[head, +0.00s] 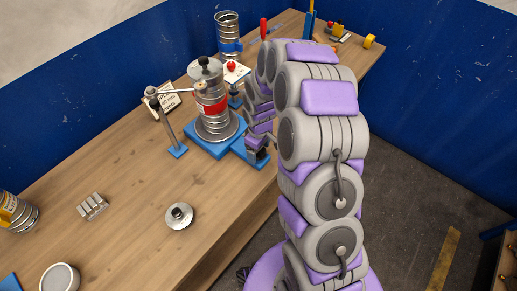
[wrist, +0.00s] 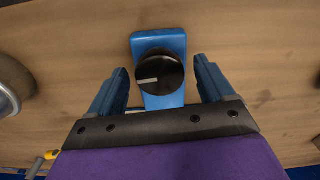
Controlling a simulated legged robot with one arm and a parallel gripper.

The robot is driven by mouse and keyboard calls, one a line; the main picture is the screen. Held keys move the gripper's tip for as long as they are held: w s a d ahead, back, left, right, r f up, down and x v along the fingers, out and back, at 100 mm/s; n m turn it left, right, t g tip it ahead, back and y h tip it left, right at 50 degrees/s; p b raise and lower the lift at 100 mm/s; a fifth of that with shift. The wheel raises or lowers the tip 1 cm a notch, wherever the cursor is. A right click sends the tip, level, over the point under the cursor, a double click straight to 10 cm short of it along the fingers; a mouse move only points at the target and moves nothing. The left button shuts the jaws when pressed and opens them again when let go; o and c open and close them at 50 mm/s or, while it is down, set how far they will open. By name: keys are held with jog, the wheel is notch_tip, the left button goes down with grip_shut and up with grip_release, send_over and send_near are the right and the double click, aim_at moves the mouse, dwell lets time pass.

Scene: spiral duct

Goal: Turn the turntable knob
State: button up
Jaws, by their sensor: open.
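The turntable knob (wrist: 160,72) is a round black dial with a white pointer line that points left in the wrist view. It sits on a blue base (wrist: 160,40) on the wooden table. My gripper (wrist: 160,85) is open, with one blue finger on each side of the knob and gaps between. In the head view, my arm reaches to the blue turntable base (head: 203,140), which carries a ribbed silver duct (head: 213,115) with a red band. The knob is hidden behind my arm there. I cannot tell how deep the fingers reach around the knob.
A metal post with a side arm (head: 168,128) stands left of the duct. A silver disc (head: 179,215), a grey ribbed block (head: 92,206) and another duct piece (head: 18,212) lie on the table (head: 135,190). Another duct (head: 228,38) stands behind. Table space in front is mostly clear.

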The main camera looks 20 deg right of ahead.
notch_tip(320, 180, up, 17)
jog(key=p, duration=0.1)
jog(key=shift+r, duration=0.2)
dwell(0.4)
jog(key=shift+w, duration=0.1)
dwell(0.3)
jog(key=s+r+m+g+b, duration=0.1)
jog(key=s+r+m+b, duration=0.2)
jog(key=s, duration=3.1)
jog(key=m+b, duration=0.2)
jog(key=m, duration=0.3)
jog(key=shift+r+g+b, duration=0.15)
jog(key=shift+g+b, duration=0.15)
jog(key=shift+g, duration=0.1)
